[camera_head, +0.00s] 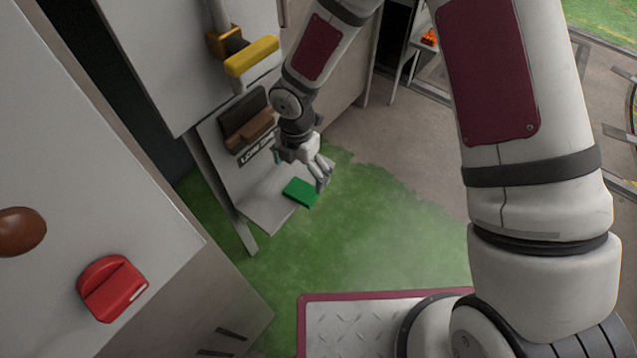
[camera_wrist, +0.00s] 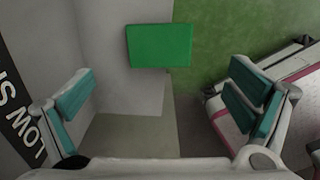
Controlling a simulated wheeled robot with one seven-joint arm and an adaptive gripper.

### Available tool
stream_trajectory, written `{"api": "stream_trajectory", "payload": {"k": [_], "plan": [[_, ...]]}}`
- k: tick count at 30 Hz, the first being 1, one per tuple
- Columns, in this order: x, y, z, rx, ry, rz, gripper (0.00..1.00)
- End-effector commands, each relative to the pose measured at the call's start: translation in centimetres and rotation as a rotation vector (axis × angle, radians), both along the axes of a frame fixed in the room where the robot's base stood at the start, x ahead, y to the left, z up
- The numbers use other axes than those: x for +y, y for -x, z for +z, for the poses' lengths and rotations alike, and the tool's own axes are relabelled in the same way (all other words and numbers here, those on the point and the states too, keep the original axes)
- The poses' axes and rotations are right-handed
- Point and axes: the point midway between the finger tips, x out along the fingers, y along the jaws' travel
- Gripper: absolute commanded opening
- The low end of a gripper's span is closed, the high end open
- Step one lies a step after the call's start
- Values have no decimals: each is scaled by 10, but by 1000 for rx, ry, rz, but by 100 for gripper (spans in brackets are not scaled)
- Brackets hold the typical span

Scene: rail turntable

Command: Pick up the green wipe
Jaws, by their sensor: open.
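The green wipe (camera_head: 301,192) is a flat green rectangle lying near the outer edge of a low grey shelf (camera_head: 262,212). It also shows in the wrist view (camera_wrist: 159,46), above the middle and in full sight. My gripper (camera_head: 318,180) is beside and above the wipe in the head view. In the wrist view my gripper (camera_wrist: 165,105) is open, with teal pads on both fingers and nothing between them. The wipe appears beyond the fingertips, apart from them.
A grey panel with lettering and a brown block (camera_head: 250,132) stands behind the shelf. A yellow-handled lever (camera_head: 251,57) sticks out above. A red knob (camera_head: 112,288) is on the near left cabinet. Green floor (camera_head: 370,225) lies open to the right of the shelf.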

Motion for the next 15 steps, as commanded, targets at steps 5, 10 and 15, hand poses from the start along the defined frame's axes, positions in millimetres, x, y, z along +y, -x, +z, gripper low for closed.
{"api": "stream_trajectory", "payload": {"k": [5,10,15], "plan": [[6,1,-8,-2,7,55,98],[5,1,-24,-1,6,53,98],[6,2,-37,-1,5,51,98]]}}
